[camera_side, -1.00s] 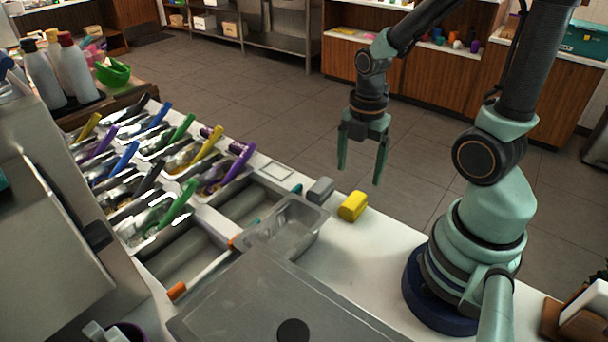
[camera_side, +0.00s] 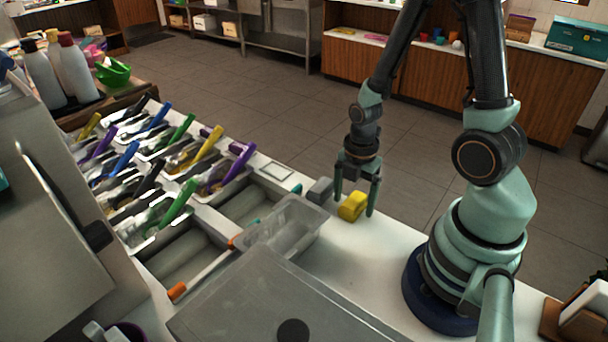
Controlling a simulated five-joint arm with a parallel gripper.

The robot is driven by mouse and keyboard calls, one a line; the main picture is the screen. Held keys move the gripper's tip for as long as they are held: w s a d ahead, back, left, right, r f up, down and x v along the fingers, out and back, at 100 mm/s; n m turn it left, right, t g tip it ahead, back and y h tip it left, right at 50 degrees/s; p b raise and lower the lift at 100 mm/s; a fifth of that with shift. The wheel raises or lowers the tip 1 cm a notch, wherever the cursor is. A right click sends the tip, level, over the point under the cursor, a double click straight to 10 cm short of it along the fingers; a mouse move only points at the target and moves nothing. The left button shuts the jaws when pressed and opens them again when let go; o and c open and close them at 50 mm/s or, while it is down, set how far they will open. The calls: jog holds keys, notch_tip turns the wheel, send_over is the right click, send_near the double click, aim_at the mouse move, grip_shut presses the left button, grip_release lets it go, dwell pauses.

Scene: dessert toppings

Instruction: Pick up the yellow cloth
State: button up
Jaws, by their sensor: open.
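The yellow cloth (camera_side: 352,207) is a small folded block lying on the white counter, right of the clear plastic tub. My gripper (camera_side: 354,206) points down over it with the jaws open. One finger shows at the left of the cloth and the other at its right. I cannot tell whether either finger touches the cloth.
A grey block (camera_side: 319,190) lies close to the left of the yellow cloth. The clear tub (camera_side: 284,232) stands just left of the cloth. Topping trays with coloured-handled scoops (camera_side: 207,147) fill the left. Bare white counter (camera_side: 350,262) lies in front of the cloth.

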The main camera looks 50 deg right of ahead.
aim_at(354, 199)
jog(key=shift+f, duration=0.35)
grip_shut()
jog(key=shift+r, duration=0.15)
notch_tip(354, 199, up, 20)
dwell(0.7)
